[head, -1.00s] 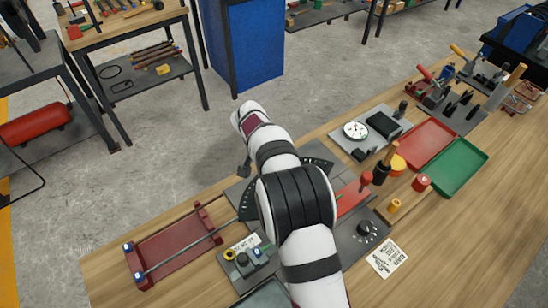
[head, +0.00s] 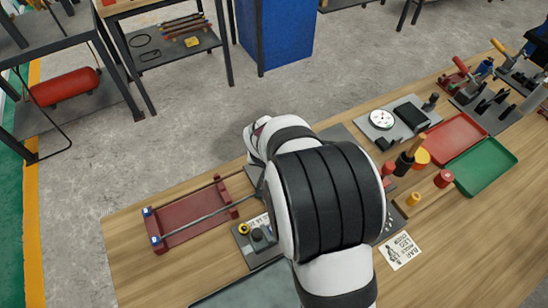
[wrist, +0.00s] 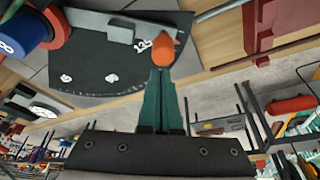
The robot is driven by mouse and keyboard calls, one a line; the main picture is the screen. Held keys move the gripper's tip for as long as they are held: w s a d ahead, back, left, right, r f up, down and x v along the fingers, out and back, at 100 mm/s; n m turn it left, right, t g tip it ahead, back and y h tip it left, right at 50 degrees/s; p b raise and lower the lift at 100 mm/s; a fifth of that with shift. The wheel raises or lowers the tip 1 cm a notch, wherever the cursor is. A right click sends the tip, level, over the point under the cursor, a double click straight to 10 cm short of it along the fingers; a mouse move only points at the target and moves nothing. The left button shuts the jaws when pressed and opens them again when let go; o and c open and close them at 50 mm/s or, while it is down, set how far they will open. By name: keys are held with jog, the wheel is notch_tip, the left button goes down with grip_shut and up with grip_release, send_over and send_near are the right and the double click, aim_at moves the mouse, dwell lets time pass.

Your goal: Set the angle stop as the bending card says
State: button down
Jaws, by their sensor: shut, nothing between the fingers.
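In the wrist view my gripper (wrist: 163,75) is shut and empty, its green fingers together. Their tips are at an orange knob (wrist: 163,50), which sits at the edge of the dark angle plate (wrist: 105,72); whether they touch it I cannot tell. A mark like 120 is printed beside the knob, with other white marks farther left. A grey bar (wrist: 100,22) lies across the plate. In the head view my arm hides the gripper and most of the bender. The bending card (head: 400,251) lies at the right of the arm, its print too small to read.
A red stand (head: 190,217) with a long bar is at the left of the bench. A small block with knobs (head: 258,236) is beside the arm. A dial gauge (head: 382,119), a red tray (head: 455,136) and a green tray (head: 482,166) are at the right.

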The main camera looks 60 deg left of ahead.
jog(key=shift+s+d, duration=0.25)
jog(key=shift+d, duration=0.05)
jog(key=shift+a, duration=0.1)
dwell(0.3)
